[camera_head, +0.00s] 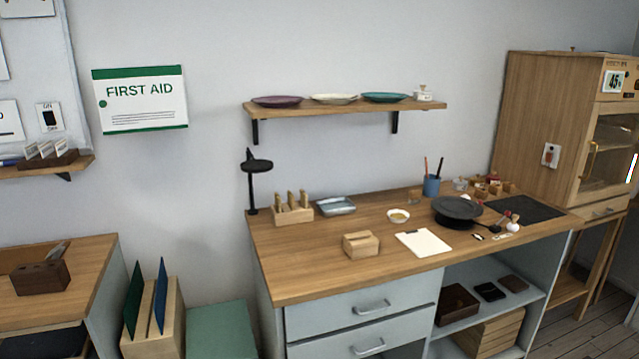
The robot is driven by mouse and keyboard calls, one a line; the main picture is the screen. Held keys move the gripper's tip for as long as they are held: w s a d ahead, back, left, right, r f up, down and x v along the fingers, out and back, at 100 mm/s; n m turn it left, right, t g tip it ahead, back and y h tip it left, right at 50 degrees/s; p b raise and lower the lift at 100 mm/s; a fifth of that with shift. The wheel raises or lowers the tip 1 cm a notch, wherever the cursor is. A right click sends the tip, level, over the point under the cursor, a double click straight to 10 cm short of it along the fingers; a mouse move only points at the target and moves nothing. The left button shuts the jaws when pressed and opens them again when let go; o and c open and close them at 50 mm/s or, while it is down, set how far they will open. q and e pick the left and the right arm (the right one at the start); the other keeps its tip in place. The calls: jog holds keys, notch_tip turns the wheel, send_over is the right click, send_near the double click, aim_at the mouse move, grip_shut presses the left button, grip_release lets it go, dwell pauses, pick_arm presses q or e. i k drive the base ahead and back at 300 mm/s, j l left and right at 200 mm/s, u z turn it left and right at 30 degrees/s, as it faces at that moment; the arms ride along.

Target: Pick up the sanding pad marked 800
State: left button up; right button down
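I cannot make out the marking 800 on anything in the head view. A wooden block rack (293,216) with several upright tan pieces stands at the back left of the workbench (300,262); any marks on the pieces are too small to read. Several small reddish and tan blocks (494,187) lie at the bench's back right, also unreadable. Two flat dark pieces (488,291) (513,283) lie on the open shelf under the bench. Neither of my grippers is in view.
On the bench are a wooden box (361,245), a white sheet (423,243), a metal tray (336,206), a small bowl (398,216), a black round turntable (457,208) and a blue cup (432,186). A wooden cabinet (535,130) stands right. The front left bench top is clear.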

aim_at(302, 196)
jog(key=i+l+u, duration=0.1)
jog(key=u, duration=0.65)
jog(key=i+l+u, duration=0.15)
jog(key=l+u, duration=0.3)
jog(key=l, duration=0.25)
jog(key=l+u, duration=0.45)
jog(key=l, duration=1.25)
jog(key=k+l+u, duration=0.15)
jog(key=l, duration=0.85)
jog(key=i+l, duration=0.05)
